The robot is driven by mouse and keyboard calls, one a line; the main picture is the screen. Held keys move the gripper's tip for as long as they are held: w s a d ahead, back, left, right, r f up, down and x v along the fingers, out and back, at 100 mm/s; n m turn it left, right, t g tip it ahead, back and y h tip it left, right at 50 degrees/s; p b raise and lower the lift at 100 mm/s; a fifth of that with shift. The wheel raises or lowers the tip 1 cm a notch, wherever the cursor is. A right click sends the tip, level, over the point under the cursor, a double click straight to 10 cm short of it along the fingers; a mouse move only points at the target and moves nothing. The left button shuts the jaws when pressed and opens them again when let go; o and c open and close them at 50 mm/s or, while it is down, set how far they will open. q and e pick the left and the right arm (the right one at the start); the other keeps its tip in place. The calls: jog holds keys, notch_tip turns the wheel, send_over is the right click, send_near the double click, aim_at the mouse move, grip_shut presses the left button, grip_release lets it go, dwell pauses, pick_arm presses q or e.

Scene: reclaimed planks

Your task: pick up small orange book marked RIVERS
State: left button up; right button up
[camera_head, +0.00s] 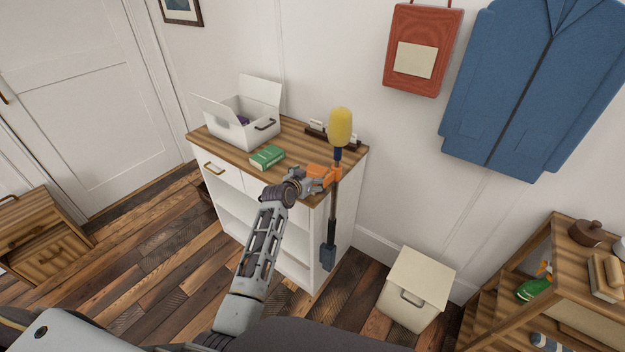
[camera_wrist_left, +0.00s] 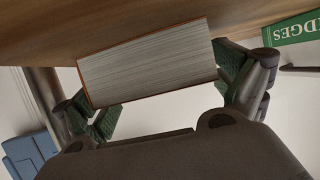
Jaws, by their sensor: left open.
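The small orange book (camera_head: 329,176) is at the right front corner of the cabinet top, partly hidden by my left gripper (camera_head: 313,182). In the left wrist view the book (camera_wrist_left: 150,66) shows its grey page edges between thin orange covers, against the wooden top; its title is not visible. My left gripper (camera_wrist_left: 158,82) is open, with one finger pad on either side of the book. I cannot tell whether the pads touch it. My right gripper is not in view.
A green book (camera_head: 267,157) lies left of the gripper, beside an open white box (camera_head: 243,129). A yellow-headed duster (camera_head: 340,127) stands upright close to the gripper at the cabinet's right side. A dark rack (camera_head: 332,136) is at the back of the cabinet top (camera_head: 220,144).

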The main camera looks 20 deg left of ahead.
aim_at(311, 176)
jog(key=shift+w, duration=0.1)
pick_arm(q)
jog(key=shift+c, duration=1.1)
jog(key=c, duration=0.9)
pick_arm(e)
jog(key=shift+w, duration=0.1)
pick_arm(q)
jog(key=shift+c, duration=0.2)
jog(key=shift+r, duration=0.1)
jog(key=shift+r, duration=0.55)
notch_tip(311, 176, up, 7)
jog(key=shift+f+p, duration=0.1)
jog(key=shift+p, duration=0.5)
jog(key=shift+r, duration=1)
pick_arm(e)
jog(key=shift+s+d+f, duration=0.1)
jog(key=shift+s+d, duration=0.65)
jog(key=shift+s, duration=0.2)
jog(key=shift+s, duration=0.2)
